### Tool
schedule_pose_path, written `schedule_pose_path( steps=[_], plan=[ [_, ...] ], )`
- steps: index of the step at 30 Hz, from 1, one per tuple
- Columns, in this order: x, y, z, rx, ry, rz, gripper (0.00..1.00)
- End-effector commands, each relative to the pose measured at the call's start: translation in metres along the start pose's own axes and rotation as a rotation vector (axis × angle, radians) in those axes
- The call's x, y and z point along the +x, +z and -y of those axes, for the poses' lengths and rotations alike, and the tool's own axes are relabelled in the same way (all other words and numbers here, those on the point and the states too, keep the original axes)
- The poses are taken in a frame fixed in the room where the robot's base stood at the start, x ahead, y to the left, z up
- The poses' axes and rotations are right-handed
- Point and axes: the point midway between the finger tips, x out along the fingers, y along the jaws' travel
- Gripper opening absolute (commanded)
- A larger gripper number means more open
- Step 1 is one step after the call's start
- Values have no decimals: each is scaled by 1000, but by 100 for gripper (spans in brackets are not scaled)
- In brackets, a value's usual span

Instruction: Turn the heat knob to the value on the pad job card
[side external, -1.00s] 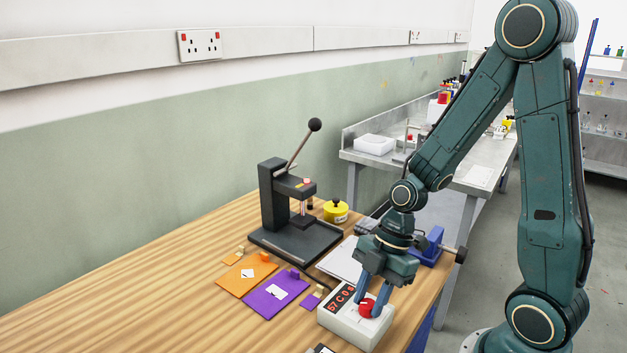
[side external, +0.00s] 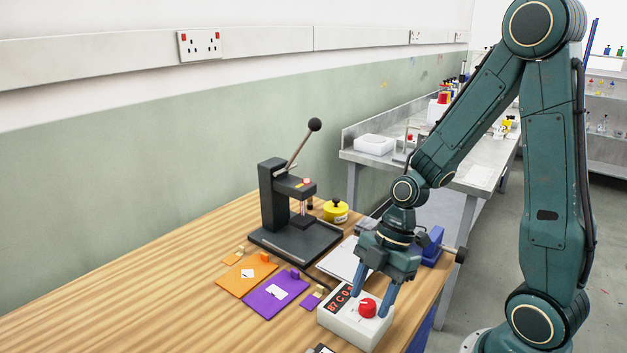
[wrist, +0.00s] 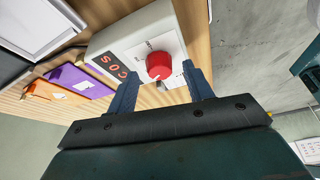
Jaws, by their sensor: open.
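The red heat knob (side external: 367,308) sits on top of a white control box (side external: 345,328) at the bench's front edge. A white pointer mark shows on the knob. In the wrist view the knob (wrist: 159,66) lies between the fingers, clear of both. I cannot tell which sheet is the pad job card, and no card writing is legible.
An orange pad (side external: 246,275) and a purple pad (side external: 272,295) lie left of the box. A black lever press (side external: 275,215) stands behind them, with a yellow round container (side external: 336,211) beside it. A white sheet (side external: 342,262) lies behind the box. The bench's left side is clear.

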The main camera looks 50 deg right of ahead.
Motion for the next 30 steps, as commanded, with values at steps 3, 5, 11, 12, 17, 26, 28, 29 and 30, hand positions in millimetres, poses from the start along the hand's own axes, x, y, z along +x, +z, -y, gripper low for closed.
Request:
schedule_pose_path(
  steps=[3,5,11,12,17,26,28,29,30],
  plan=[
    [-10,0,-1,1,5,0,51],
    [-16,0,-1,0,7,0,51],
    [-41,0,-1,1,8,1,51],
    [-47,0,-1,1,8,1,51],
    [-70,0,-1,0,8,2,51],
    [-111,1,-1,2,5,2,51],
    [-118,0,-1,1,5,1,51],
    [-121,0,0,1,4,2,51],
    [-124,0,-1,1,5,2,51]
  ],
)
